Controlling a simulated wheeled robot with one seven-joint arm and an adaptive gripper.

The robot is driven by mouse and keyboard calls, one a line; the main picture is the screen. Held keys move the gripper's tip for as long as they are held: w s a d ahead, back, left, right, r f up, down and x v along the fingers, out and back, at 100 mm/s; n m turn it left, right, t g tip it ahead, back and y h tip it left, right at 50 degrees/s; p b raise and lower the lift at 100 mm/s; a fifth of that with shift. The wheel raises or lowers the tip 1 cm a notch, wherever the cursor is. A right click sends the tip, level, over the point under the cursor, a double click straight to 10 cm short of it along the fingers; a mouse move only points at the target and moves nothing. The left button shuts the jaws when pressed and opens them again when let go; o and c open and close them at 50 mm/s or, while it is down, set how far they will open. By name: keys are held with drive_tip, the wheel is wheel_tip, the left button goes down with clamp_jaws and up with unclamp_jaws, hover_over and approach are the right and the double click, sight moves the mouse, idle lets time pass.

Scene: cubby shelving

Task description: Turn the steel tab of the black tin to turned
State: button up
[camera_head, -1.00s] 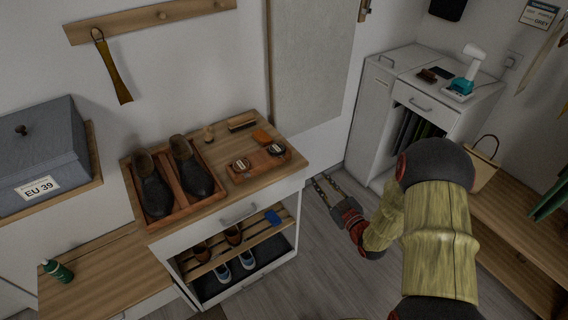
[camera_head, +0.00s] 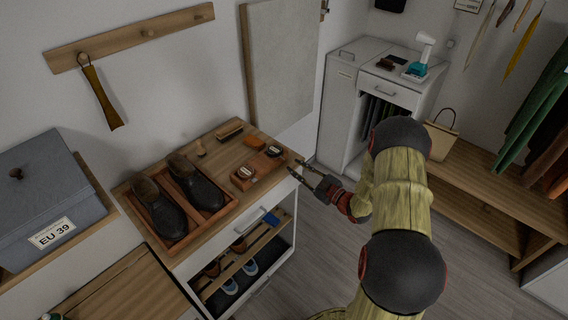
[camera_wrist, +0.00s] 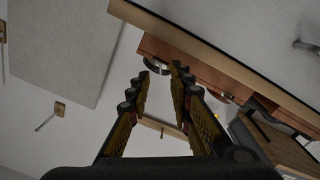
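Two small dark round tins sit at the right part of the dresser top in the head view, a front-left tin (camera_head: 243,171) and a back-right tin (camera_head: 273,152). They sit on a reddish-brown wooden tray (camera_head: 263,168). A steel tab is too small to make out on either. My gripper (camera_head: 295,169) is just right of the tray, near the dresser's right edge, with its fingers apart and empty. In the wrist view the open fingers (camera_wrist: 161,72) point toward a dark round tin (camera_wrist: 156,65) at the tray's edge, partly hidden by a fingertip.
Dark shoes stand in a wooden box (camera_head: 171,240) on the dresser's left. A brush (camera_head: 229,130), a small wooden knob-like item (camera_head: 200,149) and an orange block (camera_head: 255,142) lie behind the tins. The floor (camera_head: 310,245) right of the dresser is open.

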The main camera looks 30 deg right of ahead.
drive_tip(key=shift+b+x, duration=0.5)
drive_tip(key=shift+x, duration=2.2)
drive_tip(key=c, duration=0.3)
clamp_jaws()
